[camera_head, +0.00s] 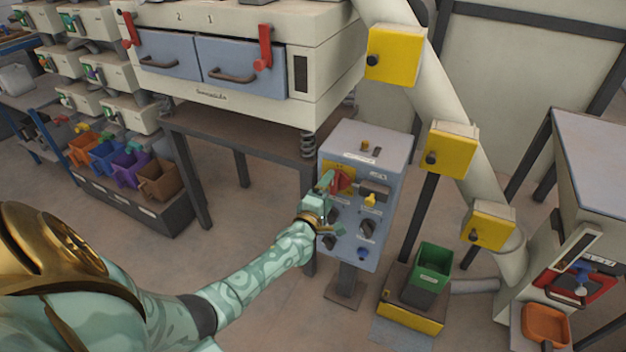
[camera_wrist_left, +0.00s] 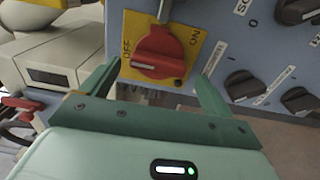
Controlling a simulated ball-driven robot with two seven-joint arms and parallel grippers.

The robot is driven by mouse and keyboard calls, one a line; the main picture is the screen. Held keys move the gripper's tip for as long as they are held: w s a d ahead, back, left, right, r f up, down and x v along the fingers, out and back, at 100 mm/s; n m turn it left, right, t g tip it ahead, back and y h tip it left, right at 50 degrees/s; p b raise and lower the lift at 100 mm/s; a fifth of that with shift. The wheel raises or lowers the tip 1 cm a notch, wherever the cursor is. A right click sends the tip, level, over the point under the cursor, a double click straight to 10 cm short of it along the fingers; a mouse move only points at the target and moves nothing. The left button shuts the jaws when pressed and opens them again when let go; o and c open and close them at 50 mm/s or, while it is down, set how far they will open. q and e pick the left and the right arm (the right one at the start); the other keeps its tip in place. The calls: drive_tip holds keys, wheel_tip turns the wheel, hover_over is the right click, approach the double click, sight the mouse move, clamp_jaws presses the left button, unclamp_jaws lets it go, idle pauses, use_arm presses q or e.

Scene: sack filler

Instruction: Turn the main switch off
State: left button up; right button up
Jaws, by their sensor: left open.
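The main switch (camera_head: 342,181) is a red rotary knob on a yellow plate, at the upper left of the grey-blue control box (camera_head: 384,239). In the left wrist view the knob (camera_wrist_left: 158,52) sits between an OFF label on its left and an ON label on its right; I cannot tell for sure which one it points to. My left gripper (camera_head: 334,204) is open in front of the box. In the wrist view its two green fingers (camera_wrist_left: 159,72) stand apart, one on each side below the knob, with nothing held. My right gripper is out of view.
Other black knobs (camera_wrist_left: 245,85) sit to the right of the switch, close to the right finger. A yellow button (camera_head: 370,200) is on the same panel. A large white machine (camera_head: 220,95) stands behind on the left. A green bin (camera_head: 431,268) stands right of the box.

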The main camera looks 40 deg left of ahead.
use_arm(q)
drive_tip(key=p+v, duration=0.3)
drive_tip(key=v, duration=1.1)
drive_tip(key=shift+p, duration=0.3)
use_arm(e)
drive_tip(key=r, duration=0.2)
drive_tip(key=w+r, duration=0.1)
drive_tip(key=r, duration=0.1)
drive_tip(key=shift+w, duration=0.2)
use_arm(q)
drive_tip(key=shift+d+r, duration=0.1)
drive_tip(key=shift+r, duration=0.05)
idle(0.4)
